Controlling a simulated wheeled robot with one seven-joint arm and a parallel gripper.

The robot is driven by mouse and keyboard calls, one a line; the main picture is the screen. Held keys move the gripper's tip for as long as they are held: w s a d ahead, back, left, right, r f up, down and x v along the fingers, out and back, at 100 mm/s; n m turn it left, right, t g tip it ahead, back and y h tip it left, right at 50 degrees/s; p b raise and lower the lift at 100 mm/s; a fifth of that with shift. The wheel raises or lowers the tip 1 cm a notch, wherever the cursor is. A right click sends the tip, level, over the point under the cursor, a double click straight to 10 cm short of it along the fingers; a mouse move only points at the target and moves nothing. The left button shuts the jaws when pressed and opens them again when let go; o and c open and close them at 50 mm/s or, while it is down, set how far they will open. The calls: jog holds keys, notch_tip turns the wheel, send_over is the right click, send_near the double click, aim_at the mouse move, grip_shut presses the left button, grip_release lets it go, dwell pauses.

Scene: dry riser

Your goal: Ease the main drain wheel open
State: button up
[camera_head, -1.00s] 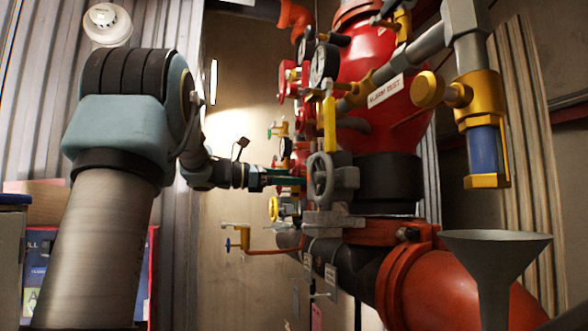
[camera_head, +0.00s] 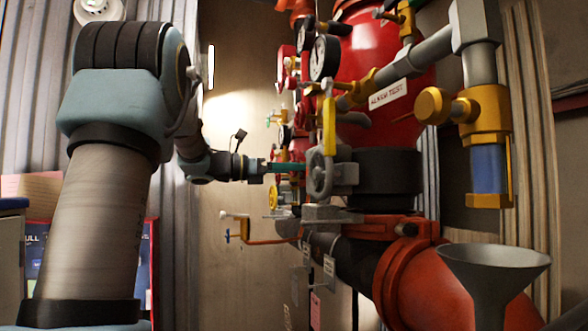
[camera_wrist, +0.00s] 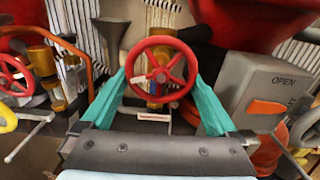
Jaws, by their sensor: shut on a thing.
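A red spoked handwheel (camera_wrist: 161,62) stands between the teal fingers of my gripper (camera_wrist: 157,74) in the wrist view. The fingers are shut on its rim from left and right, and its face is turned to the wrist camera. I take it as the main drain wheel, though no label on it is readable. In the head view my gripper (camera_head: 287,166) reaches in from the left, its fingers level among the valves. Its tips pass behind a grey handwheel (camera_head: 320,174), so the held wheel cannot be made out there.
A grey box marked OPEN (camera_wrist: 268,88) is close right of the fingers. Another red wheel (camera_wrist: 14,75) lies left. In the head view, gauges (camera_head: 323,58), a yellow lever (camera_head: 329,125) and a grey funnel (camera_head: 494,262) crowd the red riser. The wall behind my forearm is clear.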

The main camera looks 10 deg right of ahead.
jog(key=o, duration=1)
jog(key=s+a+b, duration=0.1)
jog(key=a+b, duration=0.3)
jog(key=a, duration=0.6)
jog(key=shift+s+a, duration=0.15)
jog(key=shift+a, duration=0.25)
jog(key=shift+f, duration=0.1)
